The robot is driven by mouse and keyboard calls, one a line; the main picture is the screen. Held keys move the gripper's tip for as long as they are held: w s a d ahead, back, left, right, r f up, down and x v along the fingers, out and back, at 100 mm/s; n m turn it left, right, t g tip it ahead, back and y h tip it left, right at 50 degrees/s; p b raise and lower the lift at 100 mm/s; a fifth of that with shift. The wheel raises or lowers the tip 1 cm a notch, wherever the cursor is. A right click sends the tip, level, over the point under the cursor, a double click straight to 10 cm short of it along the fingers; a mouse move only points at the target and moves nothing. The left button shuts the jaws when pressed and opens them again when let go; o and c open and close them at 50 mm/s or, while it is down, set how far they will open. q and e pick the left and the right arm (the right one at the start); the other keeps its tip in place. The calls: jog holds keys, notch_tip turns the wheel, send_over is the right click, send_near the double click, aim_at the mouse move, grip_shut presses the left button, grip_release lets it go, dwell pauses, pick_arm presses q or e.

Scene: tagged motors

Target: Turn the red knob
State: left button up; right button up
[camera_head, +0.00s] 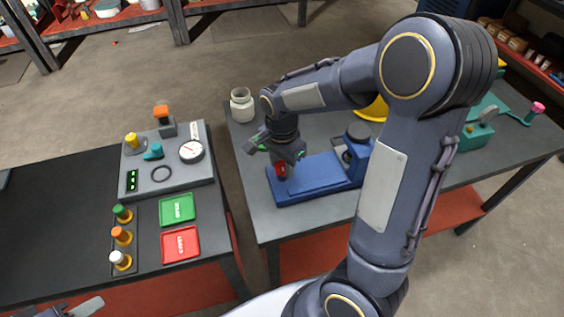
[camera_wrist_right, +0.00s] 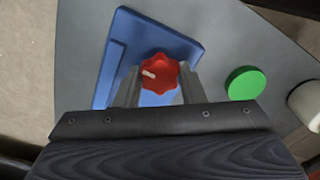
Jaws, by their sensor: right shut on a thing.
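The red knob (camera_wrist_right: 160,73) is lobed, with a pale pointer mark toward the left in the wrist view. It sits on a blue base (camera_wrist_right: 196,48) on the right-hand table; in the head view the base (camera_head: 316,186) shows and the knob (camera_head: 281,172) is partly covered by the gripper. My right gripper (camera_wrist_right: 158,84) is shut on the knob, one finger on each side of it. It points down over the base's left end (camera_head: 283,165). My left gripper (camera_head: 75,308) shows only in part at the bottom left edge; its opening is unclear.
A white jar (camera_head: 242,106) stands behind on the right-hand table. A green disc (camera_wrist_right: 246,83) lies near the base. A teal device (camera_head: 477,133) with a pink-tipped lever is farther right. The left table holds a grey panel (camera_head: 185,178), a green tray (camera_head: 177,209) and a red tray (camera_head: 181,245).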

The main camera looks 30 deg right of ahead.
jog(key=n, duration=0.3)
jog(key=shift+n, duration=0.3)
jog(key=n, duration=0.3)
jog(key=shift+n, duration=0.3)
jog(key=n, duration=0.3)
jog(key=shift+n+p, duration=0.4)
jog(key=n, duration=0.3)
jog(key=shift+n, duration=0.4)
jog(key=o, duration=1)
